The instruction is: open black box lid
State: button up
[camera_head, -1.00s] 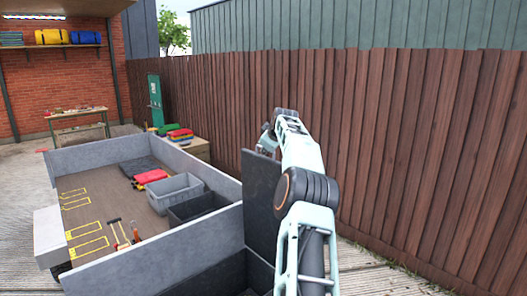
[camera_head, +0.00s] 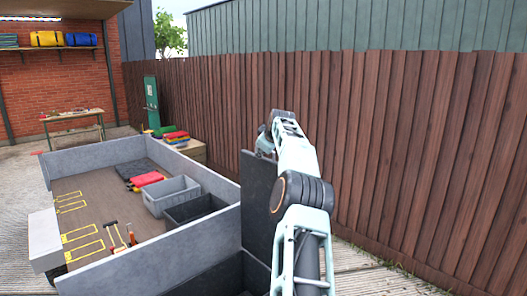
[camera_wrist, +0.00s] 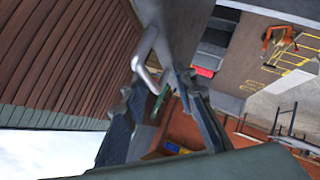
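The black box (camera_head: 222,279) is at the bottom of the head view, partly cut off by the frame. Its dark lid (camera_head: 257,200) stands up roughly vertical, so the box is open. In the wrist view the lid (camera_wrist: 190,25) shows as a dark panel at the top with a bent metal handle (camera_wrist: 149,50). My gripper (camera_head: 265,142) is at the lid's upper edge. In the wrist view my gripper (camera_wrist: 160,82) has its fingers apart, with the handle's lower end close to the left fingertip. I cannot tell whether they touch.
A grey-walled trailer bed (camera_head: 185,258) holds a light grey crate (camera_head: 172,194), a dark crate (camera_head: 195,209) and tools. A brown wooden fence (camera_head: 400,150) stands behind and to the right of my arm. Paving between the arm and fence is clear.

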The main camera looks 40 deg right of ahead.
jog(key=shift+s+a, duration=0.1)
jog(key=shift+s, duration=0.05)
jog(key=v, duration=1.1)
jog(key=shift+s+r, duration=0.25)
jog(key=shift+r, duration=0.05)
jog(key=shift+a, duration=0.1)
